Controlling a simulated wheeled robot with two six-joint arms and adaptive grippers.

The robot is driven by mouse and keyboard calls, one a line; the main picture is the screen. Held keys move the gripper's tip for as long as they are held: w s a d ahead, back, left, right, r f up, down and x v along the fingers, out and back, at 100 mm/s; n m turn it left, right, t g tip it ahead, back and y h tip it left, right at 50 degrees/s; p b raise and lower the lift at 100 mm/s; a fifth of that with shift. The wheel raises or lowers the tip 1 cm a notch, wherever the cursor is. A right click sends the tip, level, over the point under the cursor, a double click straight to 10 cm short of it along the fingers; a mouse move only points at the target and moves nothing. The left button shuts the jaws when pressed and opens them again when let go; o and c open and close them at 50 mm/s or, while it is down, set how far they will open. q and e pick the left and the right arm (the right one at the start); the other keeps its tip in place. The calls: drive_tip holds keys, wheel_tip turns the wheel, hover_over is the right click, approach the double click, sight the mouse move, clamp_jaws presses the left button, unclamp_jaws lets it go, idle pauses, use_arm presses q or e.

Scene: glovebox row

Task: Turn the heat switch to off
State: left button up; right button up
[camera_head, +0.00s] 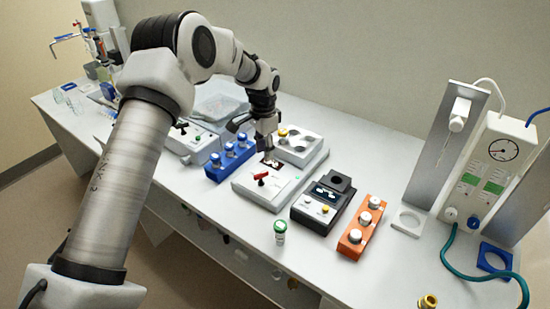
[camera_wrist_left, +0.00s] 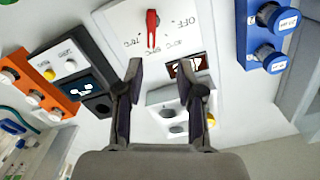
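The heat switch is a red lever knob (camera_head: 261,177) on a white heater block (camera_head: 275,193). In the left wrist view the red knob (camera_wrist_left: 152,28) shows at the top, between a temperature mark and the upside-down word OFF. Its long axis runs up and down that picture; I cannot tell which mark it points at. My left gripper (camera_head: 268,151) hangs over the back of the heater block, beyond the knob. In the left wrist view the gripper (camera_wrist_left: 164,68) has its fingers spread, empty, and apart from the knob. My right gripper is not in view.
A blue vial rack (camera_head: 229,162) stands left of the heater block, a black display device (camera_head: 323,203) and an orange rack (camera_head: 360,228) right of it. A green-capped vial (camera_head: 280,231) stands in front. A white two-well unit (camera_head: 298,147) is behind.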

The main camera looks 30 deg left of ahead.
sight(260, 174)
use_arm(q)
drive_tip(key=s+f, duration=0.1)
drive_tip(key=s+f+p, duration=0.1)
drive_tip(key=s, duration=0.1)
drive_tip(key=shift+s, duration=0.3)
drive_tip(key=f, duration=0.2)
drive_tip(key=w+f+p, duration=0.1)
drive_tip(key=f, duration=0.1)
drive_tip(key=shift+w+f, duration=0.1)
drive_tip(key=shift+f, duration=0.1)
drive_tip(key=shift+w+f, duration=0.25)
drive_tip(key=shift+s+r, duration=0.3)
drive_tip(key=shift+s, duration=0.05)
drive_tip(key=shift+c, duration=1)
drive_tip(key=shift+s+r, duration=0.1)
drive_tip(key=shift+s, duration=0.05)
clamp_jaws()
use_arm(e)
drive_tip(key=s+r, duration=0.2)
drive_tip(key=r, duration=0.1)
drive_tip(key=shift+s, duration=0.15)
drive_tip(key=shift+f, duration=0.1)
